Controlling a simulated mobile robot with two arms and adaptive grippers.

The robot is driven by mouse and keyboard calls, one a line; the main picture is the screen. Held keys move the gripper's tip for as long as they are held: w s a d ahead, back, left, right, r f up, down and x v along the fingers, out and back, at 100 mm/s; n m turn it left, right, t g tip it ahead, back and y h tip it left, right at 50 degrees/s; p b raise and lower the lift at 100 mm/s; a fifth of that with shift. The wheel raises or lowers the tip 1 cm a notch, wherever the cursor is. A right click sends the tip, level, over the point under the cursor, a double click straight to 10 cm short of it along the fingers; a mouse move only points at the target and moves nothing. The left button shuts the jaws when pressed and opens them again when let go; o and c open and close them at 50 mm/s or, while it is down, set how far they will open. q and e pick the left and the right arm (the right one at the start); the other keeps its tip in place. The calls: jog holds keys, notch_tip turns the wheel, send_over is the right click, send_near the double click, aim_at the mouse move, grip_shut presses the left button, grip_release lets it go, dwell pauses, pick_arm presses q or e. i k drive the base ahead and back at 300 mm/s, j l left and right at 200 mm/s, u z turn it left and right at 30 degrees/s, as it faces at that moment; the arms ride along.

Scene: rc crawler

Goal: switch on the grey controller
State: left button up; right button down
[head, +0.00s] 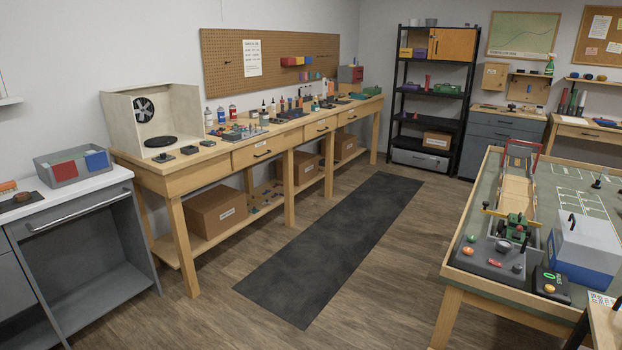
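A grey box with buttons (484,261), which looks like the grey controller, sits at the near left corner of the green-topped table (462,221) on the right. Its top carries an orange knob, a green button, a red-orange oval part and a dark round knob. I cannot tell from here which part is the switch or whether it is on. A black device (552,285) with a small green display and an orange button lies just right of it. A green crawler (514,228) stands right behind the grey box. Neither of my grippers is in view.
A white and blue case (584,246) stands right of the crawler. A wooden ramp (517,190) with a red frame lies behind. A long workbench (230,160) runs along the left wall. A dark mat (335,245) lies on open floor between bench and table.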

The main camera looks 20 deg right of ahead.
aim_at(495, 263)
jog(key=i+l+z, duration=0.15)
jog(key=i+z, duration=0.8)
jog(key=i+u, duration=0.15)
jog(key=j, duration=0.05)
